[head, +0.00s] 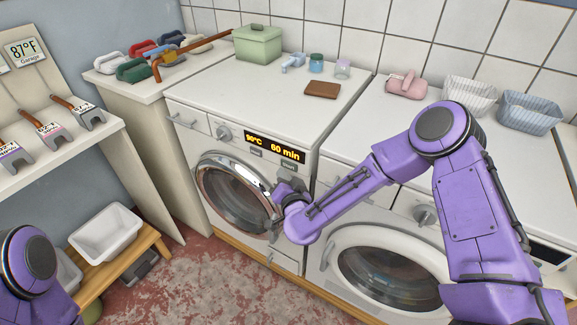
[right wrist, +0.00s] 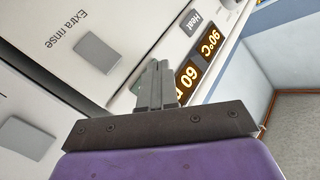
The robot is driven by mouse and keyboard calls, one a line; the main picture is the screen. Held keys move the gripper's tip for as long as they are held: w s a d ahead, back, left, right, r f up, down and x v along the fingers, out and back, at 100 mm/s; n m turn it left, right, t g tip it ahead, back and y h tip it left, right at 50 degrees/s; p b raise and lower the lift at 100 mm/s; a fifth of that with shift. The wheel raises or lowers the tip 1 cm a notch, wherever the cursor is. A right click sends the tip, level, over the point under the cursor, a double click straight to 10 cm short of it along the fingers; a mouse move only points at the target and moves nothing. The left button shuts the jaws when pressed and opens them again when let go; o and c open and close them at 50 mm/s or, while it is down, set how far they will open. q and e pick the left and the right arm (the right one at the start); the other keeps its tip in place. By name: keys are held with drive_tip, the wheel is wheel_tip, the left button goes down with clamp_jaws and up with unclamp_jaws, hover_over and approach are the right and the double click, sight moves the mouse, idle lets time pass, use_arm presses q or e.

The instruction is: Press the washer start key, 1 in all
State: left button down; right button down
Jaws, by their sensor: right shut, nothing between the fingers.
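The front-loading washer (head: 190,135) stands left of a second machine. Its lit display (head: 275,147) reads 90°C and 60 min and also shows in the right wrist view (right wrist: 188,76). Small grey keys (head: 257,153) sit below the display. My right gripper (head: 285,188) is at the washer's front, right of the round door. In the right wrist view, its fingers (right wrist: 154,75) are shut and empty, close to the panel. A small green patch (right wrist: 136,86) shows beside the fingers, mostly hidden; I cannot tell whether it is the start key or whether they touch it. My left gripper is out of view.
Grey keys (right wrist: 98,54) by the words "Extra rinse" and a "Heat" label (right wrist: 196,21) show near my right fingers. The chrome-rimmed washer door (head: 236,194) is shut. A second machine (head: 385,265) stands to the right. A green box (head: 258,44) stands on the washer top.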

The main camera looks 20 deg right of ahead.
idle(0.7)
drive_tip(key=shift+w+d, duration=0.25)
drive_tip(key=shift+d, duration=0.1)
drive_tip(key=shift+w+d, duration=0.3)
idle(0.6)
drive_tip(key=shift+s+a, duration=0.55)
drive_tip(key=shift+a, duration=0.1)
idle(0.3)
